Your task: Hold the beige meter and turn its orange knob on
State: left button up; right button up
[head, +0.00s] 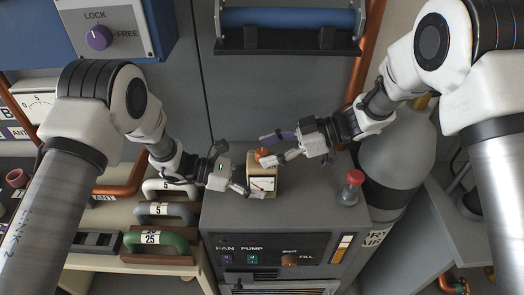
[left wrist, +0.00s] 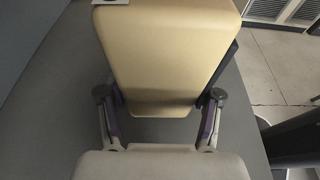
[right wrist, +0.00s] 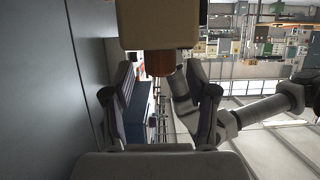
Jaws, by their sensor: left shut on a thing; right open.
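The beige meter (head: 263,174) stands on top of the grey cabinet, its dial face toward the front. Its beige side fills the middle of the left wrist view (left wrist: 160,55). My left gripper (head: 242,188) is shut on the meter from the left; its fingers (left wrist: 160,115) lie along both sides. The orange knob (head: 262,154) is on top of the meter. My right gripper (head: 275,147) is open, with its fingers around or just beside the knob. In the right wrist view the knob (right wrist: 158,63) shows between the finger tips, below the meter body (right wrist: 158,25); contact cannot be told.
The grey cabinet (head: 225,215) has a red-capped valve (head: 351,187) at right, near a grey gas cylinder (head: 397,155). Handled weights, including a green one (head: 155,240), sit at left. A blue-barred handle (head: 288,18) is on the panel behind.

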jog(key=shift+x, duration=1)
grip_shut()
jog(key=shift+m, duration=0.3)
jog(key=m+t+h, duration=0.1)
jog(key=m+t, duration=0.3)
jog(key=t, duration=0.1)
